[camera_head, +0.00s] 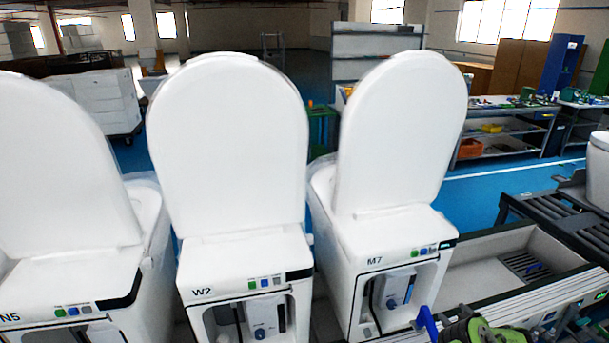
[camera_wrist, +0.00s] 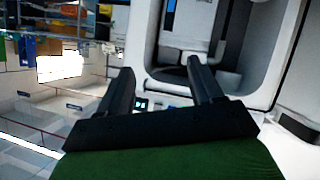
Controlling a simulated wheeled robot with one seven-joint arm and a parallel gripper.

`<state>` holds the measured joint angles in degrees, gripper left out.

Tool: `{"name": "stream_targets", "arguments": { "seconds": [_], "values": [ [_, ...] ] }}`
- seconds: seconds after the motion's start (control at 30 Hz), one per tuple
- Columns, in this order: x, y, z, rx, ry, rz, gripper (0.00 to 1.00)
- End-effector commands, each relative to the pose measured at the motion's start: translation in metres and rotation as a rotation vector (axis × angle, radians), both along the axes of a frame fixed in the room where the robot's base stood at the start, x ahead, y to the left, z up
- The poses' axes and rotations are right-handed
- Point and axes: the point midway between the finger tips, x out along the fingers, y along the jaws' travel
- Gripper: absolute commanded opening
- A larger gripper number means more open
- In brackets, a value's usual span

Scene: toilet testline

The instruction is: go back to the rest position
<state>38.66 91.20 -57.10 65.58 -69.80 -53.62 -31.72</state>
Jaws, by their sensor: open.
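My gripper (camera_wrist: 160,80) shows in the wrist view with its two dark fingers apart and nothing between them. The fingers point toward a white toilet body with a recessed opening (camera_wrist: 185,45); I cannot tell whether they touch it. In the head view, only a green and dark part of my arm shows at the bottom right, in front of the toilet marked M7 (camera_head: 392,240). My fingertips cannot be made out there. The M7 toilet has its lid raised and an open compartment on its rear side.
Toilets marked W2 (camera_head: 240,262) and N5 (camera_head: 70,272) stand to the left with lids raised. A grey trough-like conveyor (camera_head: 490,258) lies to the right. Shelves with an orange bin (camera_head: 470,148) stand behind. Blue floor (camera_head: 480,200) is clear between them.

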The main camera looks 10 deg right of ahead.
Motion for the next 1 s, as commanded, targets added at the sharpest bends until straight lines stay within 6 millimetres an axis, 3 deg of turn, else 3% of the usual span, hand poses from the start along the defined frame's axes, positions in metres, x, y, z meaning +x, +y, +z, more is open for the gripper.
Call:
{"name": "stream_targets", "arguments": {
  "seconds": [0.03,0.17,0.27,0.37,0.53,0.67,0.8,0.9,1.0],
  "values": [
    [0.013,-0.003,0.029,-0.014,-0.007,-0.016,0.66],
    [0.042,0.001,0.107,-0.011,-0.001,-0.079,0.66],
    [0.059,0.025,0.172,0.036,0.01,-0.125,0.66],
    [0.065,0.066,0.229,0.111,0.031,-0.148,0.66],
    [0.046,0.166,0.306,0.26,0.108,-0.132,0.66],
    [0.001,0.254,0.345,0.353,0.209,-0.084,0.66],
    [-0.075,0.339,0.365,0.399,0.345,-0.03,0.66],
    [-0.143,0.385,0.364,0.391,0.45,-0.008,0.66],
    [-0.208,0.41,0.352,0.364,0.54,-0.015,0.66]
  ]
}}
